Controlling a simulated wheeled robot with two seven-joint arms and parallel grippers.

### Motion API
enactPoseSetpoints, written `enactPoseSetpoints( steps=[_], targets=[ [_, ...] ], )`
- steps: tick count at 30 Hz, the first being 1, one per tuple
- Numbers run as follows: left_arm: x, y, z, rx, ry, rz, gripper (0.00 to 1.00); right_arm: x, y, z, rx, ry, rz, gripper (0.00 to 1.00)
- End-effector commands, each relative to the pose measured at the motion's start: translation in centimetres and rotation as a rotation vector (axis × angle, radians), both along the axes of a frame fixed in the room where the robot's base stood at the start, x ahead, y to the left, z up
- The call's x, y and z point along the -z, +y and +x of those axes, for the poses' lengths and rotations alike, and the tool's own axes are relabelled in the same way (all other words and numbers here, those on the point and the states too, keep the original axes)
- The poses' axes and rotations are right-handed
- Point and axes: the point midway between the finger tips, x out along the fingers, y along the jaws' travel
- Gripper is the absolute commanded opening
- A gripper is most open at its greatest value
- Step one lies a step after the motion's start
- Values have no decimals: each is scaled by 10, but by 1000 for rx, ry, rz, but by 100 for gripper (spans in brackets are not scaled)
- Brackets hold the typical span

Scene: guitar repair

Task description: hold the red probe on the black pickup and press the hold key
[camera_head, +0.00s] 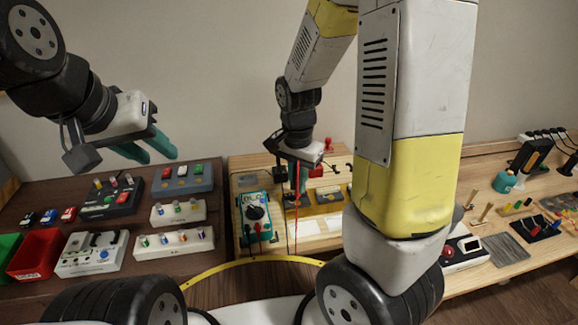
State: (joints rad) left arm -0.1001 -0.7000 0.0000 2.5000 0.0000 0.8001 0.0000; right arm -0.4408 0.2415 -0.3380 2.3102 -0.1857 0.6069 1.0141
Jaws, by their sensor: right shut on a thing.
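My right gripper (299,182) is above the light wooden board, shut on what looks like the red probe, mostly hidden by the fingers. A thin red lead (296,225) runs down there. The black pickup (291,202) lies just below the fingers; I cannot tell whether the probe tip touches it. The teal multimeter (257,216), with a dark round dial, stands left of the pickup. Its keys are too small to tell apart, so I cannot pick out the hold key. My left gripper (150,151) is open and empty, high above the back of the dark left table.
Pedal-like boxes (110,199), white switch boxes (92,253) and a red bin (36,254) crowd the left table. A yellowish pickup (328,194) lies right of the black one. My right arm hides part of the board. Tools and a soldering stand fill the right bench.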

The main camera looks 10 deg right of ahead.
Motion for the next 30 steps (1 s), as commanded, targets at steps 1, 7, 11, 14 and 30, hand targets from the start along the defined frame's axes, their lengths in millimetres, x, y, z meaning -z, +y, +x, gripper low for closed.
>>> enactPoseSetpoints(
  steps=[1,7,11,14,30],
  targets=[
    [0,0,0,0,0,0,36,0,0,0,0,0,0,0],
    [0,-1,1,8,2,5,15,0,0,0,0,0,0,0],
    [4,-7,10,74,19,41,0,0,0,0,0,0,0,0],
    [10,-17,24,183,39,94,0,0,0,0,0,0,0,0],
    [97,-122,102,1048,142,364,0,0,0,0,0,0,0,0]
  ],
)
